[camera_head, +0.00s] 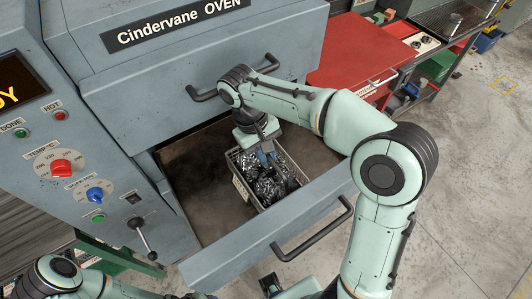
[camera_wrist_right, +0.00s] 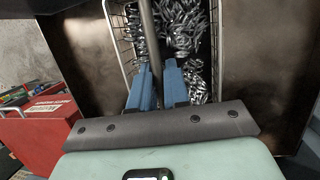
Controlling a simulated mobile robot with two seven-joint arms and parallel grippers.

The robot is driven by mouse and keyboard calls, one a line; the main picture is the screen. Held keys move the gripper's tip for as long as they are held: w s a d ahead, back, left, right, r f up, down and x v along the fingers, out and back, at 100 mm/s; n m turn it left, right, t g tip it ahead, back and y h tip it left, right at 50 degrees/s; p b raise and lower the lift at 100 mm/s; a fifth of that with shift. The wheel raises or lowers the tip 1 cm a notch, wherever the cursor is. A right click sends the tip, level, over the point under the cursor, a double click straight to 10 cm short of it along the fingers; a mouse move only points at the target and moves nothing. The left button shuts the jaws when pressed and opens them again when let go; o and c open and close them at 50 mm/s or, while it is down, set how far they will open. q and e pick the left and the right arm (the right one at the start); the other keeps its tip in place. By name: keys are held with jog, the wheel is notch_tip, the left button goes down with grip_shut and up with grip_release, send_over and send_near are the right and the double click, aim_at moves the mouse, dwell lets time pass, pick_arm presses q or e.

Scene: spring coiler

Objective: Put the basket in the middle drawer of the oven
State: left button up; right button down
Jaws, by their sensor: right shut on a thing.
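The basket (camera_head: 247,190) is a light wire basket filled with shiny metal springs. It is inside the open drawer (camera_head: 197,205) of the grey oven (camera_head: 180,75), toward the drawer's right part. My right gripper (camera_head: 267,158) reaches down into the basket from above. In the right wrist view its blue fingers (camera_wrist_right: 159,82) are shut on a grey bar of the basket, with springs on both sides. I cannot tell whether the basket touches the drawer floor. Part of my left gripper (camera_head: 270,285) seems to show at the bottom edge; its jaws are unclear.
A closed oven front with a dark handle (camera_head: 203,97) is above the open drawer. The drawer's front handle (camera_head: 318,232) faces the lower right. A control panel (camera_head: 75,185) is on the left. A red cabinet (camera_head: 362,50) stands behind. Bare drawer floor lies left of the basket.

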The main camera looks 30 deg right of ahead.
aim_at(255, 163)
jog(key=c, duration=1.1)
grip_release()
jog(key=shift+f, duration=0.15)
pick_arm(q)
jog(key=w+r+p, duration=0.1)
jog(key=r, duration=0.1)
jog(key=w+r+p, duration=0.2)
jog(key=shift+w+r, duration=0.15)
jog(key=shift+w, duration=0.05)
pick_arm(e)
jog(key=v, duration=1.2)
pick_arm(q)
jog(key=shift+s, duration=0.1)
